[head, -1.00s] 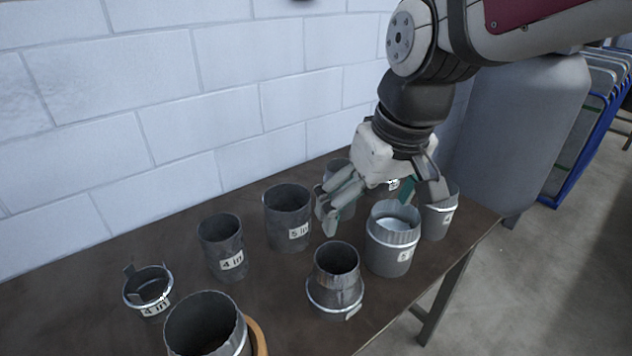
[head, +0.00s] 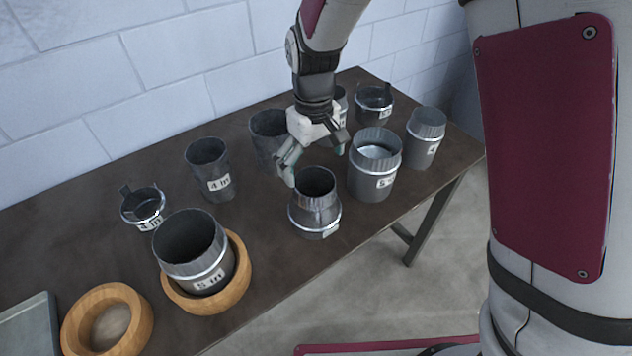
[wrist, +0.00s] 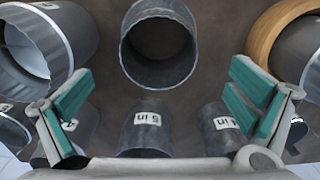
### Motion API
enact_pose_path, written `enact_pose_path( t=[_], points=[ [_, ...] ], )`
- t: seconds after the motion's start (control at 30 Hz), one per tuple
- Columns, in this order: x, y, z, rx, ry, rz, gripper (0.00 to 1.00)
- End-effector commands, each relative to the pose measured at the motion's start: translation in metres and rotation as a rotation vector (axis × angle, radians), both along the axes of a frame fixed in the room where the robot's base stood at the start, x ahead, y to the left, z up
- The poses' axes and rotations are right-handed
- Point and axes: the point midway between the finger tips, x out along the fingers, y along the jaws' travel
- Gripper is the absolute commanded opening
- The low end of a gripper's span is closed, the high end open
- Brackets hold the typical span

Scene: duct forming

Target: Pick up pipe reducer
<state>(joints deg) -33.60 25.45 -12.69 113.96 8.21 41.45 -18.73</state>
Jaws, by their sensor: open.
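The pipe reducer (head: 316,208) is a grey metal piece with a narrower top, a wider bottom and a bright band. It stands upright near the table's front edge in the head view. In the wrist view, its round open mouth (wrist: 159,45) appears at top centre, beyond and between the finger pads. My gripper (head: 314,160) is open and empty, just above and behind the reducer, fingers pointing down. In the wrist view, the spread fingers (wrist: 160,85) show teal pads on either side, apart from the reducer. The reducer's lower part is hidden in the wrist view.
A banded 5-inch duct (head: 374,170) stands close right of the reducer. Another 5-inch duct (head: 195,255) sits in a wooden ring (head: 243,275) to the left. A dark duct (head: 264,140) stands behind my gripper. An empty wooden ring (head: 140,315) lies front left.

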Motion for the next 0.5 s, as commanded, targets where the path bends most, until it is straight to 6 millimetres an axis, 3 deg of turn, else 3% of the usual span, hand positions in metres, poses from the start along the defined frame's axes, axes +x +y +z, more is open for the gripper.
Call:
enact_pose_path(
  t=[0.2, 0.5],
  points=[
    [-0.001, -0.001, -0.037, -0.002, 0.002, -0.001, 1.0],
    [-0.001, -0.001, -0.057, -0.001, 0.002, -0.002, 1.0]
  ],
)
